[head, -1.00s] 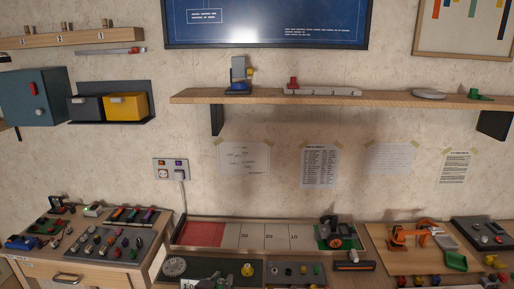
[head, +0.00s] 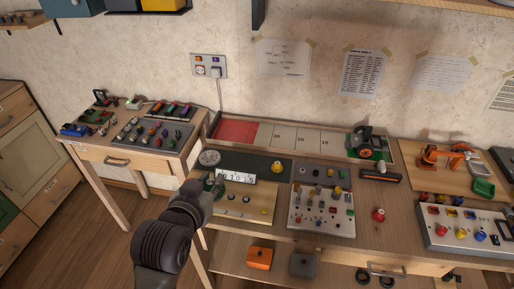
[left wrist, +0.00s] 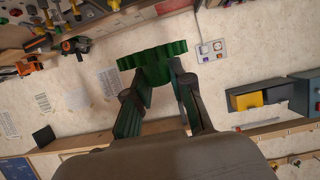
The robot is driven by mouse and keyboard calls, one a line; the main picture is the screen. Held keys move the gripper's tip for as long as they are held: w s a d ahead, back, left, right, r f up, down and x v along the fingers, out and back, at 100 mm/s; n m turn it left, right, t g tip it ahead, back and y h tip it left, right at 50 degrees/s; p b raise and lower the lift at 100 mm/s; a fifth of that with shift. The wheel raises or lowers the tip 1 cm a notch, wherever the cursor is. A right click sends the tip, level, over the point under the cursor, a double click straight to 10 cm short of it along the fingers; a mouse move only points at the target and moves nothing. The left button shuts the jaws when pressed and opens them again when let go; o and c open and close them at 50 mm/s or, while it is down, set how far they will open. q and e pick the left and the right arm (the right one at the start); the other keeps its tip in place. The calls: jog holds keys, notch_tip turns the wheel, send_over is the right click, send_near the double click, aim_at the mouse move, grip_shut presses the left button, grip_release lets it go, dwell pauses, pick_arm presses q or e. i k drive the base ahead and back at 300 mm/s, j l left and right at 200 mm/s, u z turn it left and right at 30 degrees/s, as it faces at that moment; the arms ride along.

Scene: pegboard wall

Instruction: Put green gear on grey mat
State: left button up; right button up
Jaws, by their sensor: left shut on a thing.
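The green gear (left wrist: 152,60) is toothed and shows in the left wrist view between the fingertips of my left gripper (left wrist: 158,82), which is shut on it. In the head view my left gripper (head: 213,184) is over the left part of the workbench, by its front edge. The gear is small and mostly hidden there. A dark grey mat (head: 240,160) lies flat on the bench beyond the gripper, with a yellow knobbed piece (head: 277,168) at its right end. I cannot tell how high the gear is above the bench. My right gripper is not in view.
A grey round dial (head: 209,157) lies left of the mat. A white number strip (head: 237,177) stands close to my gripper. A switch panel (head: 321,211) is to the right. A side table (head: 95,153) with a tool tray is at left.

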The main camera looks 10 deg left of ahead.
aim_at(250, 164)
jog(key=j+z, duration=0.2)
jog(key=z, duration=0.2)
jog(key=i+j+z, duration=0.1)
jog(key=z, duration=0.25)
jog(key=j+z, duration=0.25)
jog(key=z, duration=0.15)
jog(key=j+z, duration=0.2)
jog(key=z, duration=0.15)
jog(key=k+j+z, duration=0.1)
jog(key=j, duration=0.25)
jog(key=k+j+z, duration=0.1)
jog(key=j, duration=0.3)
jog(key=k+j+z, duration=0.1)
jog(key=j, duration=0.25)
jog(key=k+j+z, duration=0.1)
jog(key=k+j, duration=0.25)
jog(key=j, duration=0.3)
jog(key=z, duration=0.05)
